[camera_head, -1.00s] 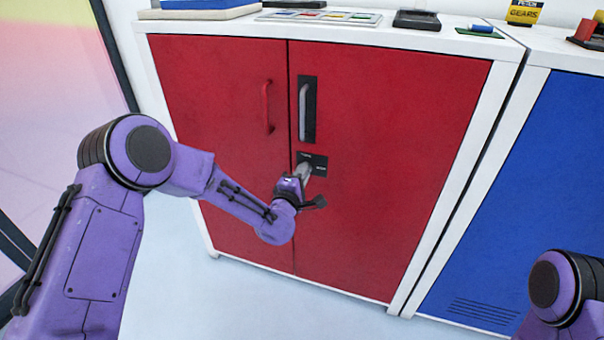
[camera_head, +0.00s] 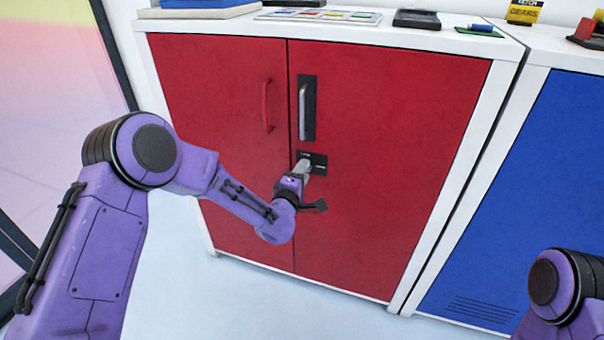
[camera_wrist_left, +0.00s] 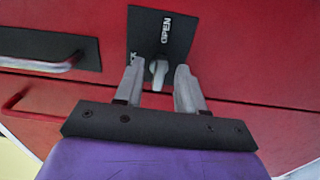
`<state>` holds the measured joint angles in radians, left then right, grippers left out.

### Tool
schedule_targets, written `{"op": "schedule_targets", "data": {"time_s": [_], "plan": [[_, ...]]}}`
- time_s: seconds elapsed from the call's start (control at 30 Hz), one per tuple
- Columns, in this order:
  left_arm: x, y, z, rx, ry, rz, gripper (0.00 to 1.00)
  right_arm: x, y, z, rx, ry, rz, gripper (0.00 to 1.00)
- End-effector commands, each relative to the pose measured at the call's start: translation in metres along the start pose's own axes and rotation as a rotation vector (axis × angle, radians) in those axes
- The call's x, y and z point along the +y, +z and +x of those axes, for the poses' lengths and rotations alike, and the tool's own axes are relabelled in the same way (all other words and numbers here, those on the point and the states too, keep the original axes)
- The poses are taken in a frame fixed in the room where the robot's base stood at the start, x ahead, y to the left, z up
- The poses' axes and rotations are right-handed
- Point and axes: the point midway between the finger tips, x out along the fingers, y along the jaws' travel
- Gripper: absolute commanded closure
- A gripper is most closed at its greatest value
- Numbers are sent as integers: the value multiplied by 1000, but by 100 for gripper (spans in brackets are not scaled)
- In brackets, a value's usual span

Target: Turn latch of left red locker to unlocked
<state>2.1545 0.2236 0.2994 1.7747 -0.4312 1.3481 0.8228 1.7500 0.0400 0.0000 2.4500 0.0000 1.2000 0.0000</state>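The left red locker (camera_head: 400,130) stands ahead with its two red doors shut. Its latch sits on a small black plate (camera_head: 318,160) below the black-backed handle on the right door. In the wrist view the plate (camera_wrist_left: 172,28) carries the word OPEN, and the pale latch knob (camera_wrist_left: 158,72) shows below that word. My left gripper (camera_head: 305,168) is at the plate. Its fingers (camera_wrist_left: 159,72) are apart, one on each side of the knob, with visible gaps. In the head view the fingers hide the knob. My right gripper is out of view; only part of that arm shows at lower right.
A grey handle (camera_head: 303,108) stands above the latch plate, and a red handle (camera_head: 267,107) is on the left door. A blue locker (camera_head: 530,200) adjoins on the right. Flat items, including a black box (camera_head: 417,19), lie on the locker top. The floor in front is clear.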

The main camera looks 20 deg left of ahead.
Motion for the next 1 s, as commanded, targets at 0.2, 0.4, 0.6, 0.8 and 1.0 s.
{"op": "schedule_targets", "data": {"time_s": [0.2,0.4,0.6,0.8,1.0], "plan": [[0,0,0,0,0,-1,62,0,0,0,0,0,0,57],[1,0,-20,0,-1,-2,62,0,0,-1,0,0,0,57],[0,0,-69,-1,-2,-1,62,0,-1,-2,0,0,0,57],[0,0,-100,0,-1,-1,62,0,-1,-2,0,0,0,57],[0,0,-106,0,0,0,62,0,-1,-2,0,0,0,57]]}}
